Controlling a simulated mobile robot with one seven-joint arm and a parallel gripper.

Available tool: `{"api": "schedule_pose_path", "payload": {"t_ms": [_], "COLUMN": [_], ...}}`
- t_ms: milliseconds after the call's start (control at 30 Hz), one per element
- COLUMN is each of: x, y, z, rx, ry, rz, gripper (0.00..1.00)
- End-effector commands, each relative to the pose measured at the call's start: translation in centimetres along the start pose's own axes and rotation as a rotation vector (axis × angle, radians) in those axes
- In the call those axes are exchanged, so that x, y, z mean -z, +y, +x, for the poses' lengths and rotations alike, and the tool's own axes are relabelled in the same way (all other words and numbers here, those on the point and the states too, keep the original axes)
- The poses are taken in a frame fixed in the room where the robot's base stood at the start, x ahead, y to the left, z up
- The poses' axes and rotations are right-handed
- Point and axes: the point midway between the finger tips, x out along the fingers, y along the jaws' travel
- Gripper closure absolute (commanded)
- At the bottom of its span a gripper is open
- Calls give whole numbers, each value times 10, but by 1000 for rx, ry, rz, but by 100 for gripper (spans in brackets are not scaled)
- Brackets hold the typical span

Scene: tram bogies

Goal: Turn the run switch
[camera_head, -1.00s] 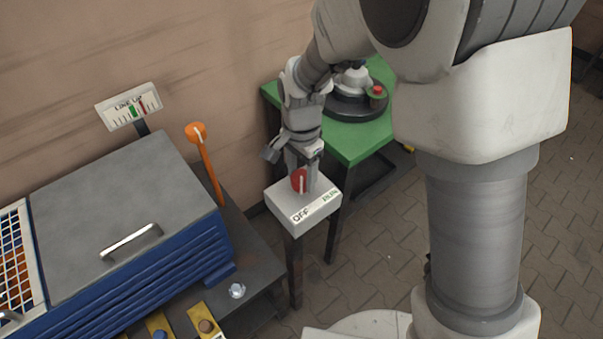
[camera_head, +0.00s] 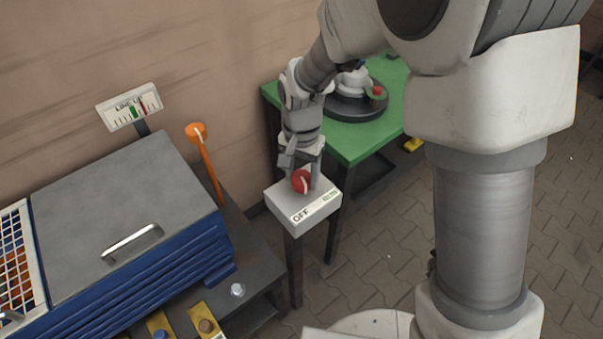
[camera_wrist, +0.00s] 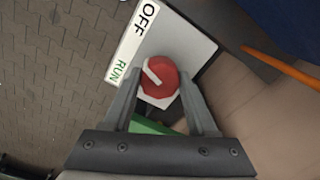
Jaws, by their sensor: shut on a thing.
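The run switch is a red round knob (camera_head: 301,182) with a white pointer bar, on top of a white box (camera_head: 318,214) marked OFF and RUN on its label. My gripper (camera_head: 303,180) comes down from above with one finger on either side of the knob. In the wrist view, the red knob (camera_wrist: 159,77) sits between the two fingertips (camera_wrist: 160,88), and my gripper is shut on it. The white bar there slants toward the upper left, roughly to the stretch of label between OFF and RUN.
A grey-topped blue cabinet (camera_head: 130,215) with a handle stands at left. An orange lever (camera_head: 205,165) and a LINE UP gauge (camera_head: 130,107) rise behind it. A green table (camera_head: 358,145) with a round dark device stands behind the switch box. Paved floor is clear at right.

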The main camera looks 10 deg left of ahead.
Motion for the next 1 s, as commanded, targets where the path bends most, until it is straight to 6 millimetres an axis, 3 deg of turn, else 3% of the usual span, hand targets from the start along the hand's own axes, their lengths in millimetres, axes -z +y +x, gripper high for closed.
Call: {"api": "schedule_pose_path", "payload": {"t_ms": [700,1000], "x": [0,1], "y": [0,0], "z": [-1,-2], "rx": [1,1], "ry": [1,2], "rz": [-675,-889], "gripper": [98,98]}}
